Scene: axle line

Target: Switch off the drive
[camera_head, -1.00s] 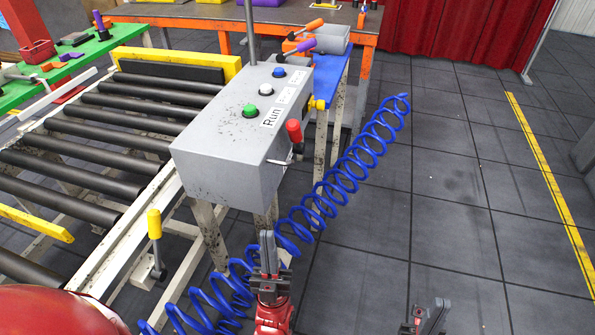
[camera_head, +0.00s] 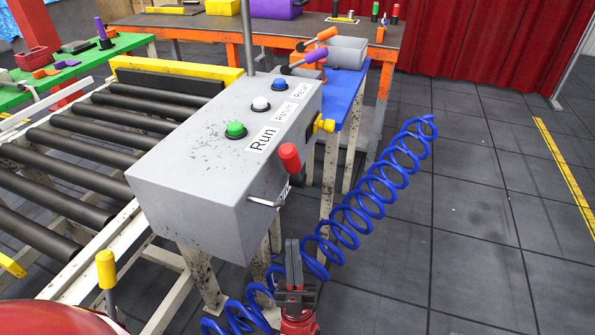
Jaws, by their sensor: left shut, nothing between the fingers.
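A grey control box (camera_head: 190,195) stands on legs beside the roller conveyor. Its top has a green button (camera_head: 235,130) by the "Run" label, a white button (camera_head: 261,103) and a blue button (camera_head: 279,85). A red-handled lever (camera_head: 289,157) sits on the box's right side, its handle pointing up, with a bent metal bar (camera_head: 265,201) just below. A yellow knob (camera_head: 326,126) is farther back on the same side. My left gripper (camera_head: 293,250) is shut and empty, pointing up, below and in front of the red lever, apart from it. My right gripper is out of view.
A coiled blue hose (camera_head: 365,205) runs along the right of the box, behind my left gripper. The roller conveyor (camera_head: 60,150) is at left, with a yellow-topped lever (camera_head: 106,270) in front. Floor at right is clear.

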